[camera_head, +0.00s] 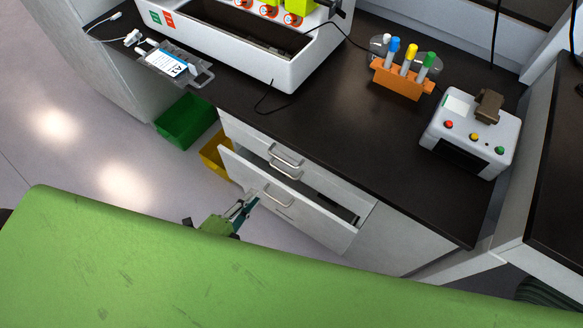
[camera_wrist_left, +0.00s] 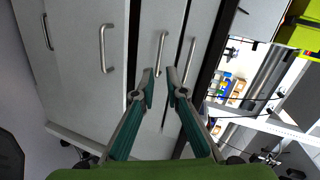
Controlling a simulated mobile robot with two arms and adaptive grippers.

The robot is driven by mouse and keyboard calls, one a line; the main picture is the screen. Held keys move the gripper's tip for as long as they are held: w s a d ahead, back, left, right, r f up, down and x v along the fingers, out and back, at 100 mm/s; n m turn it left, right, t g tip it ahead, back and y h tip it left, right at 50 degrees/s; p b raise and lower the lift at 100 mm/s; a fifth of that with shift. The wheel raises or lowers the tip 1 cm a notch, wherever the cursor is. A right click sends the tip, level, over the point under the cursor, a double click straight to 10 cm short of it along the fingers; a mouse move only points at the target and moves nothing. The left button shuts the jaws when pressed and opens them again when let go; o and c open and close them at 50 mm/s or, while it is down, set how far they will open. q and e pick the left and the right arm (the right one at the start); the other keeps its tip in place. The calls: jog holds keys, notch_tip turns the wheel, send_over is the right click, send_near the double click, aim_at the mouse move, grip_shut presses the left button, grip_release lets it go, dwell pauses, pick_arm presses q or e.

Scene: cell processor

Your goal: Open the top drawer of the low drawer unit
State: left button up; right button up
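The low drawer unit (camera_head: 375,225) has pale fronts and metal bar handles under a black worktop. Its topmost handle (camera_head: 287,155) is just below the worktop, with another handle right below it. A lower drawer (camera_head: 320,222) stands partly pulled out, with a dark gap behind its front and its own handle (camera_head: 278,197). My left gripper (camera_head: 253,198) is in front of this drawer, left of its handle. In the left wrist view the gripper (camera_wrist_left: 161,74) has its fingertips apart and empty, with a handle (camera_wrist_left: 161,50) ahead between them; contact cannot be told. My right gripper is not in view.
A white device (camera_head: 290,72) and an orange tube rack (camera_head: 400,82) stand on the worktop (camera_head: 340,125), with a white box with buttons (camera_head: 470,130) at right. Green (camera_head: 186,120) and yellow (camera_head: 212,158) bins stand on the floor left of the drawers. The floor further left is clear.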

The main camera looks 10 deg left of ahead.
aim_at(285, 161)
pick_arm(q)
notch_tip(285, 161, up, 5)
jog(key=d+m+h, duration=0.2)
jog(key=m, duration=0.1)
jog(key=shift+t, duration=0.3)
jog(key=x, duration=0.9)
jog(key=p+x, duration=0.1)
jog(key=x, duration=0.3)
jog(key=shift+w+a, duration=0.25)
jog(key=shift+w, duration=0.2)
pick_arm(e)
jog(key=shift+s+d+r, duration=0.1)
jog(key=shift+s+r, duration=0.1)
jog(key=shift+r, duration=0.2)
pick_arm(q)
jog(key=shift+c, duration=0.3)
grip_shut()
jog(key=shift+f, duration=0.1)
